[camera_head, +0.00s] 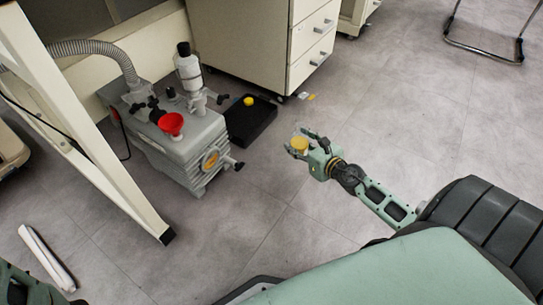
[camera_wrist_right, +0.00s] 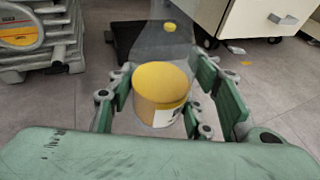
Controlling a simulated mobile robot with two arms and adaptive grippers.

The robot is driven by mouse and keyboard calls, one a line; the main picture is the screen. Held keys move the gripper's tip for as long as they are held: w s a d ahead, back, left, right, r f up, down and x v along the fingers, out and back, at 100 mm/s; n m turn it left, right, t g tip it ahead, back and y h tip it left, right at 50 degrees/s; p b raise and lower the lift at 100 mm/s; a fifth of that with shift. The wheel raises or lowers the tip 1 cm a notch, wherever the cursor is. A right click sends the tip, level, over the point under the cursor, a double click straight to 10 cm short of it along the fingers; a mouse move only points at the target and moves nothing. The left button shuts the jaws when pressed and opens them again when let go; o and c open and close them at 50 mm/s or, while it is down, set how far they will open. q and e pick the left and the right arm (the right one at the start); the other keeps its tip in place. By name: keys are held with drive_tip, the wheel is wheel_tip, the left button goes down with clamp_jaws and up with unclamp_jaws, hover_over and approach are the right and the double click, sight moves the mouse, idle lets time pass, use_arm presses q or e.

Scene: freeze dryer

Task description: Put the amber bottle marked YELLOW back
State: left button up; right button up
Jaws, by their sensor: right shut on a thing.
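My right gripper (camera_head: 297,146) is shut on a squat bottle with a yellow top (camera_head: 300,144) and holds it above the floor. In the right wrist view the bottle (camera_wrist_right: 160,92) sits between the green fingers, with a tan side and part of a white label showing; the label's words cannot be read. A grey see-through shape rises behind it.
A drawer cabinet (camera_head: 262,40) is behind the tray. A pale frame leg (camera_head: 95,130) slants down at left. The floor right of the tray is mostly clear.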

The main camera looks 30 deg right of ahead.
drive_tip(key=w+a+f, duration=0.2)
drive_tip(key=w+a+f+b, duration=0.1)
drive_tip(key=w+a+f, duration=0.1)
drive_tip(key=w, duration=0.1)
drive_tip(key=w+a+f+b, duration=0.1)
drive_tip(key=w+a, duration=0.1)
drive_tip(key=shift+w+f, duration=0.3)
drive_tip(key=shift+f, duration=0.1)
wheel_tip(320, 180, down, 4)
drive_tip(key=b, duration=0.4)
drive_tip(key=shift+r, duration=0.1)
drive_tip(key=shift+b, duration=0.3)
drive_tip(key=shift+f, duration=0.25)
drive_tip(key=o, duration=1.4)
drive_tip(key=shift+r, duration=0.15)
